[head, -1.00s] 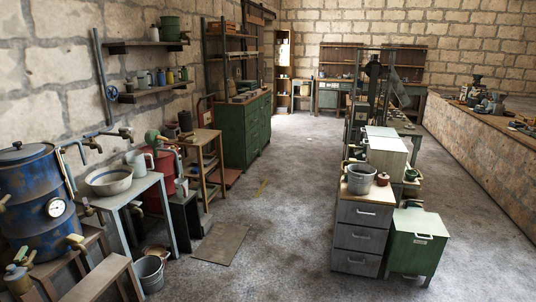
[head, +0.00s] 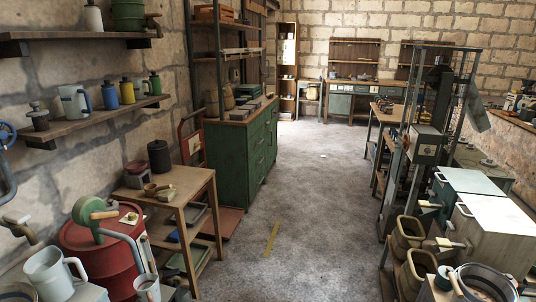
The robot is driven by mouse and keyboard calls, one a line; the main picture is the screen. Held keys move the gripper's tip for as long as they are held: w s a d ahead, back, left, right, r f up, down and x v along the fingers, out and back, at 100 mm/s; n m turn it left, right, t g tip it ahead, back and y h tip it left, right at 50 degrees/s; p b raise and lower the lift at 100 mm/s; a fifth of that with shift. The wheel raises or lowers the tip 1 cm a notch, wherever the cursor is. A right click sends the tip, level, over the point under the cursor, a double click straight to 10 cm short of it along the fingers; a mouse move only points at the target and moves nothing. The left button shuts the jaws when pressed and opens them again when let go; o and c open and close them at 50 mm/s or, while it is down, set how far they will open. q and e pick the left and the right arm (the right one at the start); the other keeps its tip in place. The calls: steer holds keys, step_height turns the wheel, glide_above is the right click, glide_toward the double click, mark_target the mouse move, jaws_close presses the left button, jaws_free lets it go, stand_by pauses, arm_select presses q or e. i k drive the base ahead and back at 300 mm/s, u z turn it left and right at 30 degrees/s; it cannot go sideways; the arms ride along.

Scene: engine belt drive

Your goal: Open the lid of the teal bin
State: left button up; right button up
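A box with dark teal sides and a pale teal lid (head: 478,181) stands at the right in the head view. Its lid looks shut, and a small white handle shows near its left edge. The near part of the box is hidden behind a grey-white box (head: 494,226). I cannot tell for certain whether this teal box is the bin named in the task. Neither of my grippers is in view.
The floor (head: 300,190) down the middle is clear, with a yellow strip (head: 272,239) on it. A wooden table (head: 176,192) and green cabinet (head: 245,150) line the left. Tan tubs (head: 408,238) and a metal pot (head: 484,284) stand at the right.

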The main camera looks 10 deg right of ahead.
mark_target(461, 180)
steer(key=z, duration=0.2)
steer(key=i, duration=1.35)
steer(key=z, duration=0.95)
steer(key=i, duration=0.95)
steer(key=z, duration=1.65)
steer(key=i, duration=0.9)
steer(key=z, duration=0.5)
